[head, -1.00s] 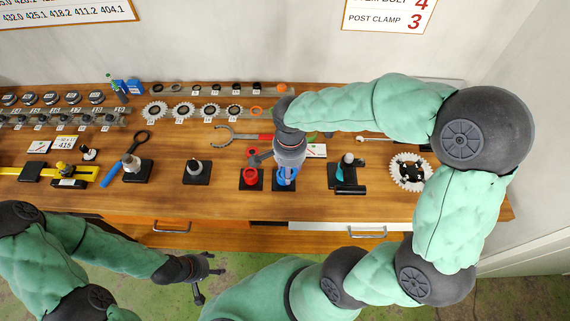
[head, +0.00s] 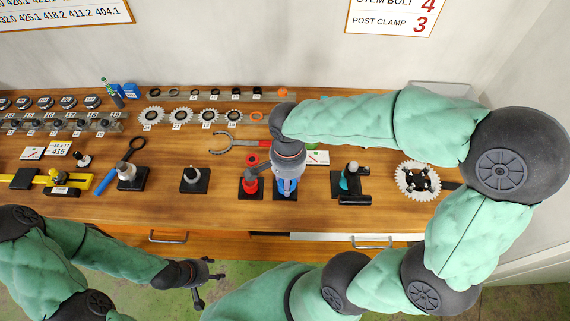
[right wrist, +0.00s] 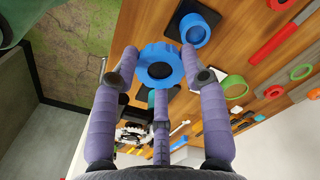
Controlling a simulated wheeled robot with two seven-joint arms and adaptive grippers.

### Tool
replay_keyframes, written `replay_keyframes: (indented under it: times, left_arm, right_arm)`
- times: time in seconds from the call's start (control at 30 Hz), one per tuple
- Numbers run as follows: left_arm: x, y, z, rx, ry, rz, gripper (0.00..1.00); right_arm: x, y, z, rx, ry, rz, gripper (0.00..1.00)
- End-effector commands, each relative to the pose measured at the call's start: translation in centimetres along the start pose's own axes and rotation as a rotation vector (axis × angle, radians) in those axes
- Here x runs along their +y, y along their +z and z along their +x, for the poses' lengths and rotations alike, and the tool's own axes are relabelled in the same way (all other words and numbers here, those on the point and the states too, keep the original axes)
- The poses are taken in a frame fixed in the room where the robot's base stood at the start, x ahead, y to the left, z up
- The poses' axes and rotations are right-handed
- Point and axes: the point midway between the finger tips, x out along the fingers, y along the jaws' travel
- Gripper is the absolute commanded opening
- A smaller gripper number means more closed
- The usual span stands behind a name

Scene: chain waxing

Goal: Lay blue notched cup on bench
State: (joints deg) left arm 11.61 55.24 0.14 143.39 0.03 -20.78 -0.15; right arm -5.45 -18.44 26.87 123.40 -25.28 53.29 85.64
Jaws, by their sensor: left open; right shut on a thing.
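My right gripper (right wrist: 160,78) is shut on the blue notched cup (right wrist: 160,62), whose scalloped rim and dark centre show between the fingers in the right wrist view. In the head view this gripper (head: 286,176) points down over the bench (head: 220,215), in front of the blue parts, and hides most of them. A second blue cup (right wrist: 194,30) sits on a black stand beyond the held one in the right wrist view. My left gripper (head: 208,283) is open and empty, low in front of the bench.
A red cup (head: 250,187) on a black base stands just left of the right gripper. A black-based holder (head: 350,184) and a chainring (head: 418,180) are to its right. Bare wood lies along the front edge and between the stands.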

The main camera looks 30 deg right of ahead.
Motion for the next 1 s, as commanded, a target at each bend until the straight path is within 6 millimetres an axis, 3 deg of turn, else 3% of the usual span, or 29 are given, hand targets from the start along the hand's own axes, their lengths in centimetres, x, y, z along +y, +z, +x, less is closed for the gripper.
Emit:
replay_keyframes:
  times: [0.27, 0.7, 1.0]
  left_arm:
    - [-0.4, 0.0, 1.1, -0.001, 0.000, 0.000, 0.60]
    - [-0.7, -0.1, 1.8, 0.000, 0.000, 0.000, 0.60]
    - [-0.9, -0.1, 2.5, 0.000, 0.000, 0.000, 0.60]
  right_arm:
    - [-2.3, -1.4, 1.6, -0.001, 0.003, -0.015, 0.12]
    - [-7.0, -8.8, 5.7, -0.002, 0.005, -0.014, 0.12]
    - [-8.9, -11.6, 10.0, -0.001, 0.003, -0.016, 0.12]
